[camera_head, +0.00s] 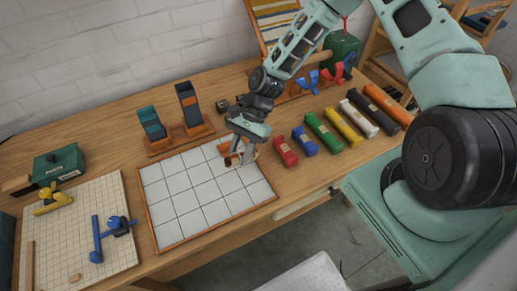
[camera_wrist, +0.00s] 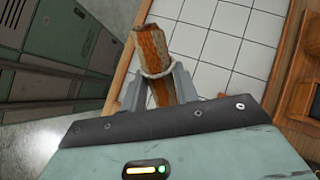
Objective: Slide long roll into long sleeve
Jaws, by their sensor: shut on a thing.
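My gripper (camera_head: 243,158) is shut on an orange-brown roll with pale streaks (camera_wrist: 153,52), over the back right part of the white gridded board. A pale ring (camera_wrist: 157,73) goes around the roll between the fingers in the wrist view. In the head view the fingers partly hide this roll. Two upright pieces stand in wooden holders behind the board: a taller dark one (camera_head: 187,101) and a shorter teal one (camera_head: 151,121). I cannot tell for sure whether one of these is the long sleeve.
The gridded board (camera_head: 181,201) has a raised wooden edge. Several coloured rolls lie in a row at right, from red (camera_head: 285,152) to orange (camera_head: 388,106).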

